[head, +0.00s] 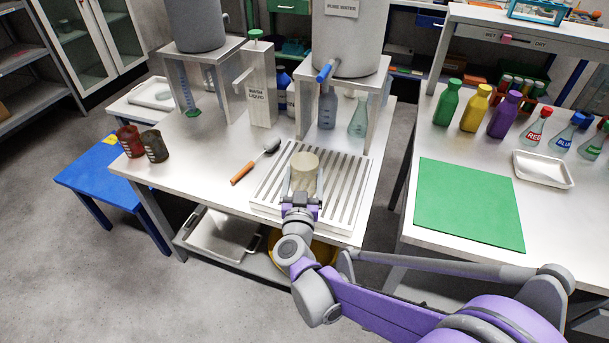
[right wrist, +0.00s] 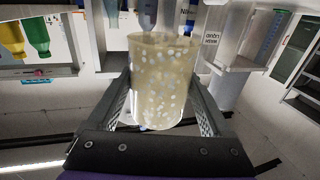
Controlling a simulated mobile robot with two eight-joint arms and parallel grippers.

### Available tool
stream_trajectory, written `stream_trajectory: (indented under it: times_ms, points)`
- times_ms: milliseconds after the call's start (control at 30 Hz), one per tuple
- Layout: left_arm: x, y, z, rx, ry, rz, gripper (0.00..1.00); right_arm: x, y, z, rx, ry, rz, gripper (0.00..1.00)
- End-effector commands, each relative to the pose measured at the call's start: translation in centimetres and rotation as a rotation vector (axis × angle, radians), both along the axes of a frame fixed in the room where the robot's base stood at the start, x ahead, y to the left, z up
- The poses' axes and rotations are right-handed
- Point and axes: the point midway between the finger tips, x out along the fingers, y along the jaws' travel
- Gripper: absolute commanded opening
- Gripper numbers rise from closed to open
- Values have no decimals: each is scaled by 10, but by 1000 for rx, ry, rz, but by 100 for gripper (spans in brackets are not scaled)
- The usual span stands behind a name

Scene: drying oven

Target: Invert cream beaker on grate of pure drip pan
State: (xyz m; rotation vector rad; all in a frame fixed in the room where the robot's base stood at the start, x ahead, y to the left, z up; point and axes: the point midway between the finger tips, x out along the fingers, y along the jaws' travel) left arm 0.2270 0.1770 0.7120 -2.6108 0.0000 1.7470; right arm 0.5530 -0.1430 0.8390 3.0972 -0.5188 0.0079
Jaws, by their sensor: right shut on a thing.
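The cream beaker (head: 305,165) is between the fingers of my right gripper (head: 303,185), over the grate of the pure drip pan (head: 262,192). The gripper is shut on it. A pale, flat round end of the beaker faces up in the head view. In the right wrist view, the surroundings appear upside down and the beaker (right wrist: 162,80) shows pale spots on its wall. It looks roughly upright along its axis; I cannot tell for certain which end is the mouth, or whether it touches the grate. My left gripper is not in view.
The pure water tank (head: 348,35) on its stand, with a blue-handled tap (head: 326,72), is just behind the pan. A brush with an orange handle (head: 243,174) lies left of the pan. Two dark beakers (head: 142,143) stand at the left. A green mat (head: 468,205) covers part of the right table.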

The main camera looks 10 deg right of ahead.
Motion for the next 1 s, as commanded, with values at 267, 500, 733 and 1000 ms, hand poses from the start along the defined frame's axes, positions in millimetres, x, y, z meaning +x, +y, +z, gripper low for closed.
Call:
stream_trajectory:
  times_ms: [267, 500, 733, 1000]
  points:
    - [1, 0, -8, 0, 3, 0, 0, 0, 0, -9, 0, 1, 0, 12]
    - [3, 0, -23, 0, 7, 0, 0, 1, 0, -27, 0, 1, 0, 12]
    - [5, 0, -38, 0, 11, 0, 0, 1, 0, -45, 0, 1, 0, 12]
    - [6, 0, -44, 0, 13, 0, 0, 0, 0, -55, 0, 0, 0, 12]
